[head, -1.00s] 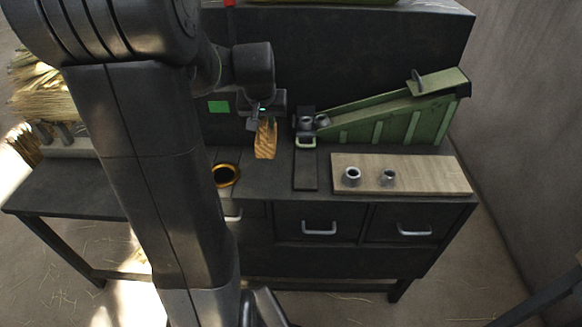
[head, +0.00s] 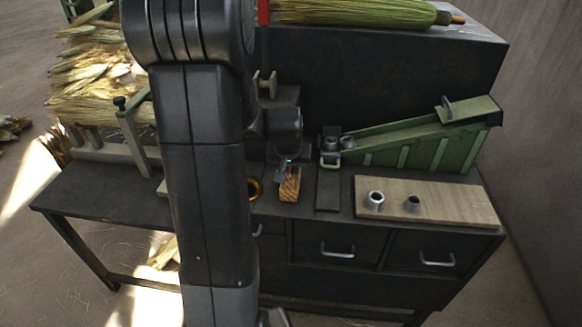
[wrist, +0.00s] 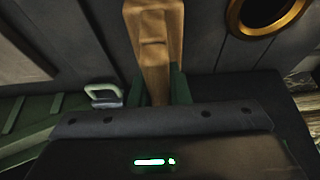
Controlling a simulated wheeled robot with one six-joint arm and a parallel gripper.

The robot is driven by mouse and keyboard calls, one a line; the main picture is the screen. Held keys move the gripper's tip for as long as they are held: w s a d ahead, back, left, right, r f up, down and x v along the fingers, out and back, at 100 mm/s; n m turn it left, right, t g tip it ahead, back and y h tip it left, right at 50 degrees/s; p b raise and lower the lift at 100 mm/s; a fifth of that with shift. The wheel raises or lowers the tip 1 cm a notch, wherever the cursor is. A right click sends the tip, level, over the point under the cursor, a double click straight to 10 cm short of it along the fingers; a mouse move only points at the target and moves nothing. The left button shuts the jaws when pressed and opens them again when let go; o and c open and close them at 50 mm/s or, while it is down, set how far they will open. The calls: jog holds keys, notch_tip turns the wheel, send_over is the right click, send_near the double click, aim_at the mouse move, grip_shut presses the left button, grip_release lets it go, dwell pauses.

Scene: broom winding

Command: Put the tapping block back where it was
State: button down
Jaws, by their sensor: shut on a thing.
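The tapping block (head: 290,184) is a wooden block with visible grain, held at the front of the workbench, between the brass-rimmed ring (head: 255,188) and a dark flat strip (head: 328,188). My gripper (head: 286,168) is shut on its upper end. In the wrist view the block (wrist: 155,40) extends out from between the green fingers (wrist: 158,88), with a shallow notch in its face. The ring (wrist: 268,12) shows at the upper right there. I cannot tell whether the block's lower end touches the bench top.
Right of the strip, a wooden board (head: 440,203) holds two metal collars (head: 376,199). A green sloped chute (head: 420,140) stands behind it. A broom (head: 360,12) lies on the raised back box. My arm hides part of the bench at left.

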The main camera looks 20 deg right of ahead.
jog(key=c, duration=1.4)
grip_release()
jog(key=shift+f, duration=0.1)
jog(key=shift+o, duration=0.2)
jog(key=shift+r, duration=0.45)
jog(key=p+v, duration=0.1)
jog(key=v, duration=1)
jog(key=shift+s+a+r, duration=0.1)
jog(key=shift+s+r, duration=0.1)
